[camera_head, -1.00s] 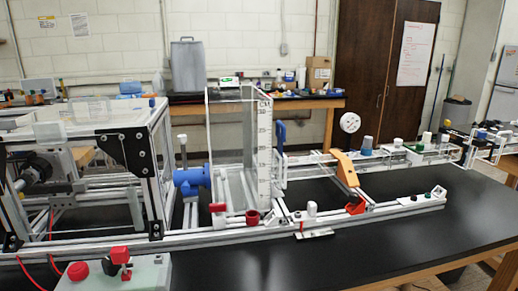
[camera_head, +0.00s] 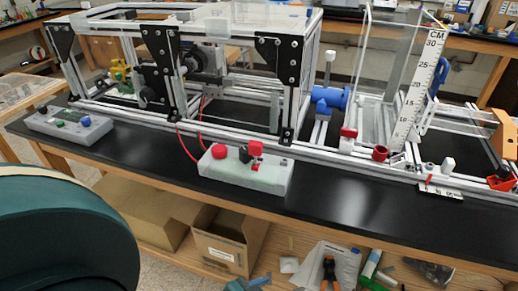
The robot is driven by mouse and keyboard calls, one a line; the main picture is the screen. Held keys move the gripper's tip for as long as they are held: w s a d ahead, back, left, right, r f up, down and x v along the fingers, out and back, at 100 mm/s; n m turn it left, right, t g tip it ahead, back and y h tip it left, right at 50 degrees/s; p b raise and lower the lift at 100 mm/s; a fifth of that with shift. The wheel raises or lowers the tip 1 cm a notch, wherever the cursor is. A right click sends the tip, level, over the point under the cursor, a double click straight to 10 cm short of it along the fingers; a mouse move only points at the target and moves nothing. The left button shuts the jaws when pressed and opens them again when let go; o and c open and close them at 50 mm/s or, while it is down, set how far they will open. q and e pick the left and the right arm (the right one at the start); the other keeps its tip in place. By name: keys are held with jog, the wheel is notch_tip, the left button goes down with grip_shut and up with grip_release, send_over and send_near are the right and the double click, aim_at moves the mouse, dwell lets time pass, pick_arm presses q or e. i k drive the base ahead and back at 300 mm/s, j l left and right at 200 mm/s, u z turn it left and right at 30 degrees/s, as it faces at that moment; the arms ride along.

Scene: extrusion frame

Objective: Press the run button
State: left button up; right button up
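A grey control box (camera_head: 72,126) lies at the left end of the black bench, near its front edge. It carries a blue button (camera_head: 85,121), a small green button (camera_head: 60,124) and a dark button (camera_head: 42,109). A second pale box (camera_head: 265,178) sits at the front middle, with a red mushroom button (camera_head: 219,151) and a red-and-black switch (camera_head: 256,149). No label is readable, so I cannot tell which one is the run button. Neither of my grippers is in view.
The extrusion frame (camera_head: 227,123) stands behind the boxes. A large dark teal rounded shape (camera_head: 60,235), like a chair back, fills the lower left. Cardboard boxes (camera_head: 228,240) and tools (camera_head: 329,268) lie below the bench. Bare bench top (camera_head: 345,205) lies right of the pale box.

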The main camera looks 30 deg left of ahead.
aim_at(60, 124)
jog(key=u, duration=2.4)
